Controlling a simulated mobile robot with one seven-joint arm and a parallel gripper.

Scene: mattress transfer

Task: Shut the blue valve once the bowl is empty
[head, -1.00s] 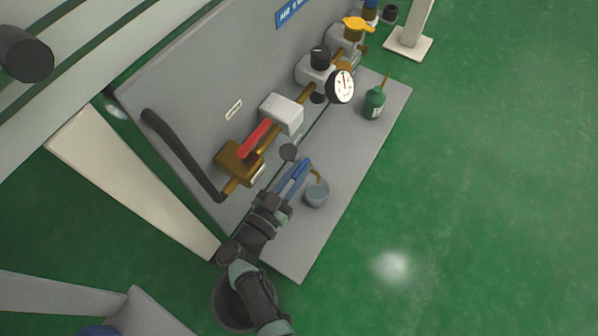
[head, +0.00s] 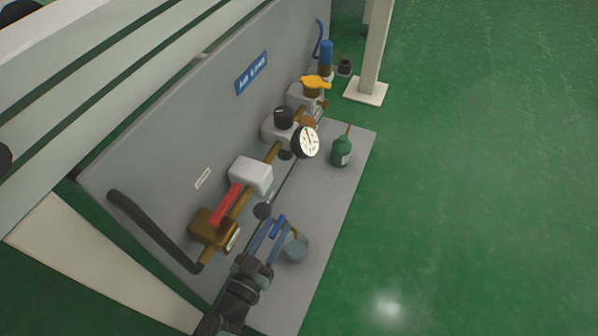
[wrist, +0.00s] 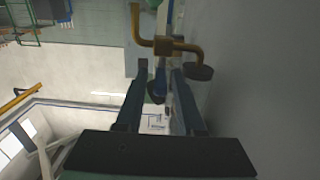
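In the wrist view a blue part (wrist: 161,84) lies between my fingers, below the brass pipe (wrist: 162,46). In the wrist view my gripper (wrist: 156,75) also shows a clear gap between the fingers.
A red lever (head: 227,204), white box (head: 251,174), gauge (head: 305,142) and yellow-topped valve (head: 314,84) line the brass pipe. A green bottle (head: 341,152) stands on the base plate (head: 348,195). Green floor to the right is clear.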

